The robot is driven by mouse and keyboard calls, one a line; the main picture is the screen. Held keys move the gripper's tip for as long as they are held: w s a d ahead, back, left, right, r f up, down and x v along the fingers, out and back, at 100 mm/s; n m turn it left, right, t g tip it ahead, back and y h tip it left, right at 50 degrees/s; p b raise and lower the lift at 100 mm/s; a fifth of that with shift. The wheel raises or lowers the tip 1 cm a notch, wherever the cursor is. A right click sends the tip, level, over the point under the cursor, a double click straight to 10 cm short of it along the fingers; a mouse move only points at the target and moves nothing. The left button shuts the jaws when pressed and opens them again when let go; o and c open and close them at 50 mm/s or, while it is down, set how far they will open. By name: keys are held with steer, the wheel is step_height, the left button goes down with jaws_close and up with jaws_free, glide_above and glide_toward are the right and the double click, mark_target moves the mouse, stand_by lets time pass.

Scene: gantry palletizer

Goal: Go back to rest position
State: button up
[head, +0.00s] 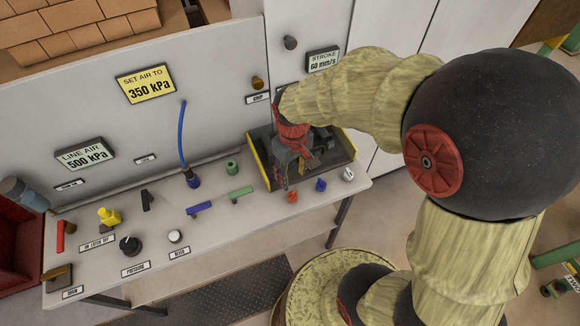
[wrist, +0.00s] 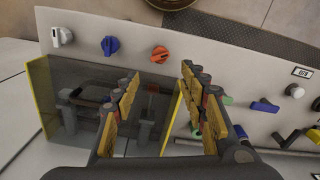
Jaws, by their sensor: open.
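My gripper (head: 291,158) is at the far right end of the bench in the head view, over a dark tray with yellow edges (head: 257,161). In the wrist view my gripper (wrist: 158,92) is open, with its two yellow-padded fingers apart and nothing between their tips. Below the fingers is the tray's smoky clear panel (wrist: 58,95). An orange knob (head: 292,196), a blue knob (head: 320,185) and a white knob (head: 347,174) stand in front of the tray. In the wrist view the orange knob (wrist: 160,54) lies just beyond the fingertips, apart from them. What the tray holds is partly hidden.
The bench (head: 215,230) carries a blue lever (head: 198,208), a green lever (head: 240,192), a black knob (head: 130,245), a yellow valve (head: 108,216) and a blue hose (head: 182,135). A panel with signs (head: 145,84) stands behind. Floor is free in front of the bench.

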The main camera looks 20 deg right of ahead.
steer(key=shift+s, duration=0.1)
steer(key=s+r+m+t+b, duration=0.2)
steer(key=s+r+t+b, duration=0.3)
steer(key=s+r+b, duration=0.3)
step_height(320, 180, up, 4)
steer(key=shift+s+m+t+b, duration=0.3)
steer(key=shift+s+m+b, duration=0.1)
steer(key=shift+s, duration=0.85)
steer(key=shift+w+r, duration=0.1)
stand_by(2.0)
steer(key=shift+p, duration=0.4)
